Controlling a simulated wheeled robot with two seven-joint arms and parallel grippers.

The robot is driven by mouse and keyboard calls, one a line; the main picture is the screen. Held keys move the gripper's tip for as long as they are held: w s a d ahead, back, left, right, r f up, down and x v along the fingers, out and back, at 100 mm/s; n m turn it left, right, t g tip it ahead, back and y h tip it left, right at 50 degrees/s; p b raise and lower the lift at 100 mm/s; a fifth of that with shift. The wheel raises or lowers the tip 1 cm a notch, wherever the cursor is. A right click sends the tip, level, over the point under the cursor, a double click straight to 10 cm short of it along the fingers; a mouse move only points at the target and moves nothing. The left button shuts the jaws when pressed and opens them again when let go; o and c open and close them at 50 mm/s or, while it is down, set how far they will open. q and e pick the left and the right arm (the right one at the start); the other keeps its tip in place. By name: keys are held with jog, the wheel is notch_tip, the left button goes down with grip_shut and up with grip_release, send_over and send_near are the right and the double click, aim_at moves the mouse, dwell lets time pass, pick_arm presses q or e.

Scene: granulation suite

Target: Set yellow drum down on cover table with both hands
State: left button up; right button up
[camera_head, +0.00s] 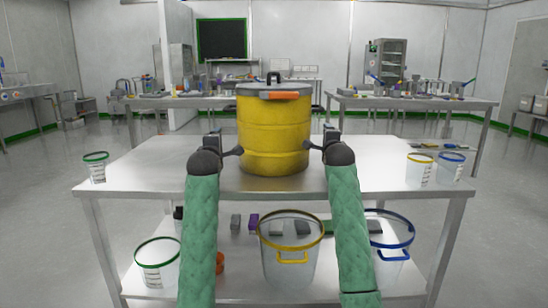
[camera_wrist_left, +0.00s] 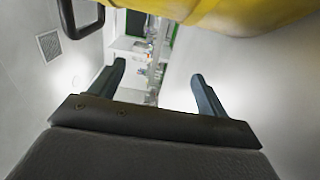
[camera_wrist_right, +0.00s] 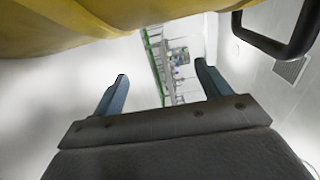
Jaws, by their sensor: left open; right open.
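The yellow drum (camera_head: 273,135), with a grey lid, an orange latch and a black top handle, stands upright on the steel cover table (camera_head: 130,170) in the head view. My left gripper (camera_head: 238,151) is open at the drum's left side, and my right gripper (camera_head: 310,146) is open at its right side. Whether the fingertips touch the drum I cannot tell. The drum's yellow wall also shows at the top of the left wrist view (camera_wrist_left: 235,12) and the right wrist view (camera_wrist_right: 80,25). Nothing is between the fingers in either wrist view.
A green-rimmed tub (camera_head: 97,170) stands at the table's left end. A yellow-rimmed tub (camera_head: 419,171) and a blue-rimmed tub (camera_head: 450,169) stand at its right end. Larger buckets are on the lower shelf. The tabletop between drum and tubs is clear.

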pick_arm(q)
jog(key=s, duration=0.6)
pick_arm(e)
jog(key=shift+s, duration=0.1)
jog(key=s, duration=1.1)
jog(key=shift+s, duration=0.4)
